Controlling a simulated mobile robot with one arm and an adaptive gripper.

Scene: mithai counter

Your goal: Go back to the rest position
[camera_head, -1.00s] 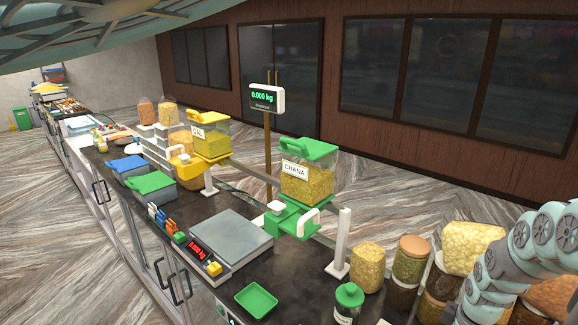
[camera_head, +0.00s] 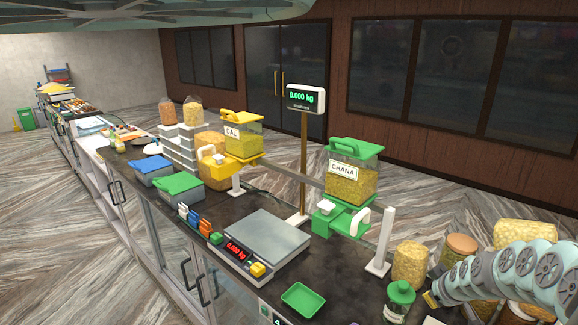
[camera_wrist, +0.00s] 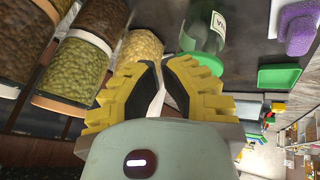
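My arm reaches in from the right edge of the head view. My gripper (camera_head: 432,300) is small there, by a green-lidded jar (camera_head: 399,300) at the counter's near right. In the wrist view my gripper (camera_wrist: 161,68) has yellow fingers with black pads. Their tips are close together with a narrow gap, and a pale wedge shows between them. I see no object clearly held. The green-lidded jar (camera_wrist: 203,36) is just beyond the right finger in the wrist view.
Jars of pulses (camera_head: 410,264) crowd beside my arm. A CHANA dispenser (camera_head: 350,188), a DAL dispenser (camera_head: 240,142), a scale (camera_head: 268,238) reading 0.000 kg and an empty green tray (camera_head: 302,299) stand along the counter. Open floor lies to the left.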

